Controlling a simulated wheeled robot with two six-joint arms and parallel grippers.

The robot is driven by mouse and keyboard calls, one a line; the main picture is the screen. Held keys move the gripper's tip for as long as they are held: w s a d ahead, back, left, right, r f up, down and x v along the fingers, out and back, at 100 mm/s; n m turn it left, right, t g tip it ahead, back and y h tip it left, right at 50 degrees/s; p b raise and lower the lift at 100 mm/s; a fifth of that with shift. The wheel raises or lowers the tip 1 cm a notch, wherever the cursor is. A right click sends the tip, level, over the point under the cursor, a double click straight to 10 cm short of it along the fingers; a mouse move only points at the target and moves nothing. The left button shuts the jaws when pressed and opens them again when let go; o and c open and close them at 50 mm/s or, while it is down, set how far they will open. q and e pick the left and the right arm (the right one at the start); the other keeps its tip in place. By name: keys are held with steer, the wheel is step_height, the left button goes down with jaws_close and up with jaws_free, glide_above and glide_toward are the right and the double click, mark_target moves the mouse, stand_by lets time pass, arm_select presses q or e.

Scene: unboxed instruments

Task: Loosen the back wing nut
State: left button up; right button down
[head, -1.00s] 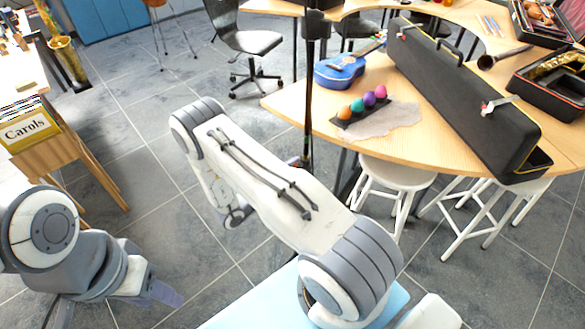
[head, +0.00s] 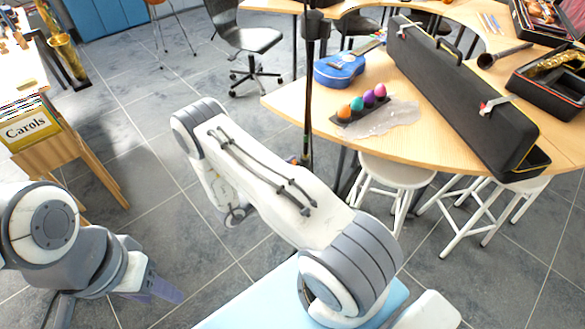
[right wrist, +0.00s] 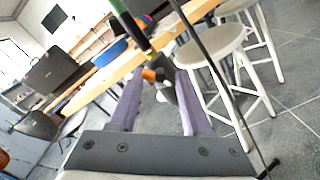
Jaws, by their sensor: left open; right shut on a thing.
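A black upright stand pole (head: 308,95) rises in front of the curved table in the head view. In the right wrist view, a dark fitting with an orange part (right wrist: 149,75) and a pale part sits at the pole, between the purple fingers of my right gripper (right wrist: 160,88). The orange part looks like a wing nut, but is too small to be sure. My right gripper is shut on this fitting. In the head view my right gripper is mostly hidden behind my arm and the pole. My left gripper (head: 162,290) is open and empty, low over the floor.
The curved table (head: 435,145) holds a long black case (head: 465,95), a blue ukulele (head: 340,69) and coloured egg shakers (head: 357,104). White stools (head: 395,172) stand beneath its edge. A Carols songbook rack (head: 30,125) stands left. The floor between is clear.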

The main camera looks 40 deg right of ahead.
stand_by(0.3)
steer(key=c, duration=0.5)
jaws_free()
steer(key=shift+a, duration=0.1)
steer(key=a, duration=0.3)
steer(key=a+b, duration=0.1)
steer(key=a, duration=0.6)
steer(key=shift+s+a, duration=0.2)
steer(key=shift+s, duration=0.15)
